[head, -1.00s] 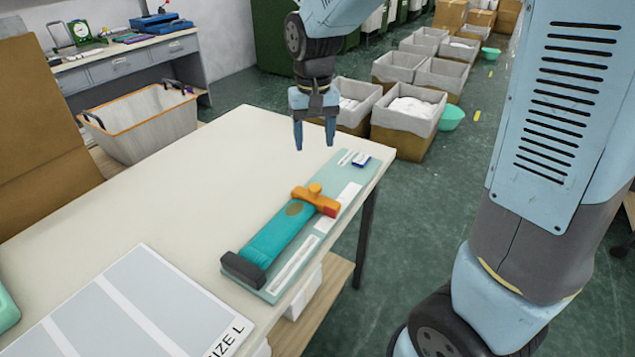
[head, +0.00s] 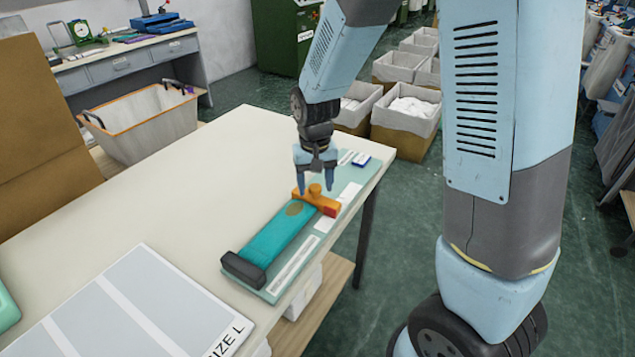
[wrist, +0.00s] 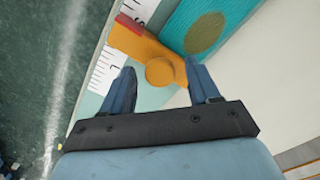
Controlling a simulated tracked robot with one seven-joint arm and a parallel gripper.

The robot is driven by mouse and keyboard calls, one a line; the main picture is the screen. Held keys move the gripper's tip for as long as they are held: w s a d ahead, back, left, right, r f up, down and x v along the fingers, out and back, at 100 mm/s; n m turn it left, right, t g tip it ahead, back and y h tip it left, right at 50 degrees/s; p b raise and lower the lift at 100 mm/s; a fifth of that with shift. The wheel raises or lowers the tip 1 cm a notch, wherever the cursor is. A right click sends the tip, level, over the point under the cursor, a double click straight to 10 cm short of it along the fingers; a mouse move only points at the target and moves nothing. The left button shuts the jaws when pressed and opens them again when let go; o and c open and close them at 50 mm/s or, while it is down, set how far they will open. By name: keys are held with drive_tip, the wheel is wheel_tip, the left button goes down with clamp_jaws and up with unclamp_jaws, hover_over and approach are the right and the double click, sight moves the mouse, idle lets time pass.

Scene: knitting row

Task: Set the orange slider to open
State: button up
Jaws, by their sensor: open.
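The orange slider (head: 318,200) sits across the far end of a teal fabric piece (head: 274,234) on a pale green board, with a round knob on top and a red tip at its right end. My gripper (head: 315,190) is open above the slider, fingers pointing down. The gripper (wrist: 155,85) holds nothing. I cannot tell whether a finger touches the slider.
A grey size sheet (head: 130,310) lies near left. The table (head: 190,190) is clear left of the board.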

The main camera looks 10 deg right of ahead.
drive_tip(key=shift+c, duration=0.2)
clamp_jaws()
idle(0.4)
